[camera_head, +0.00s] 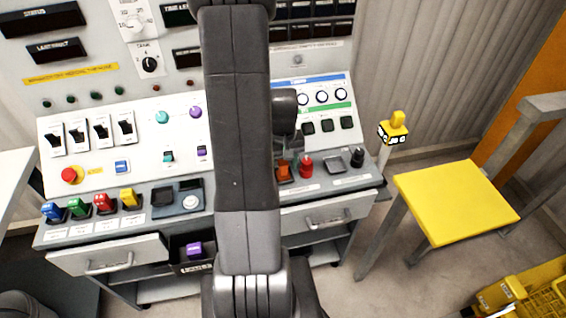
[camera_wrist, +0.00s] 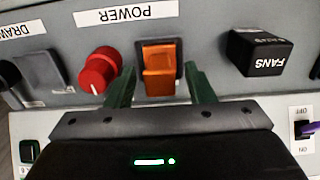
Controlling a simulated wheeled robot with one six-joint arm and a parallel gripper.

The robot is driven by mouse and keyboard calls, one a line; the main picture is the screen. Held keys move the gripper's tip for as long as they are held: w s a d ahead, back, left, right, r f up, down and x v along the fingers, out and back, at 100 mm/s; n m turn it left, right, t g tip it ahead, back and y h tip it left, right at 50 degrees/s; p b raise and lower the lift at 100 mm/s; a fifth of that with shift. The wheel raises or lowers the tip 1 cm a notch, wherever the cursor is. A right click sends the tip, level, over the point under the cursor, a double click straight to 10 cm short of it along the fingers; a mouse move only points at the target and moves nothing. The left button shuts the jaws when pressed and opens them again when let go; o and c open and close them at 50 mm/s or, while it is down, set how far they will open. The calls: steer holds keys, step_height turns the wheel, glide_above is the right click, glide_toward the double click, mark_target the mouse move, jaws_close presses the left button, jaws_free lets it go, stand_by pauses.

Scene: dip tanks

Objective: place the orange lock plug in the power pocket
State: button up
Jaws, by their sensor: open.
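The orange lock plug (camera_wrist: 158,70) sits in the dark-rimmed power pocket (camera_wrist: 179,71), beside the white POWER label (camera_wrist: 127,14) in the wrist view. Its raised orange grip faces my camera. How deep it is seated I cannot tell. My gripper (camera_wrist: 161,66) is open, with one green finger on each side of the plug and a visible gap on both sides. In the head view the plug (camera_head: 284,173) shows just right of my arm, which hides most of the gripper and the pocket.
A red knob (camera_wrist: 99,69) stands close beside one finger, and a black FANS block (camera_wrist: 259,51) beyond the other. Blue, green, red and yellow plugs (camera_head: 90,205) line the console's left ledge. A drawer (camera_head: 108,254) juts out below. A yellow-topped stool (camera_head: 455,202) stands right.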

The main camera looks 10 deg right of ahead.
mark_target(283, 162)
step_height(283, 162, up, 12)
stand_by(0.5)
steer(key=shift+o, duration=0.4)
stand_by(0.7)
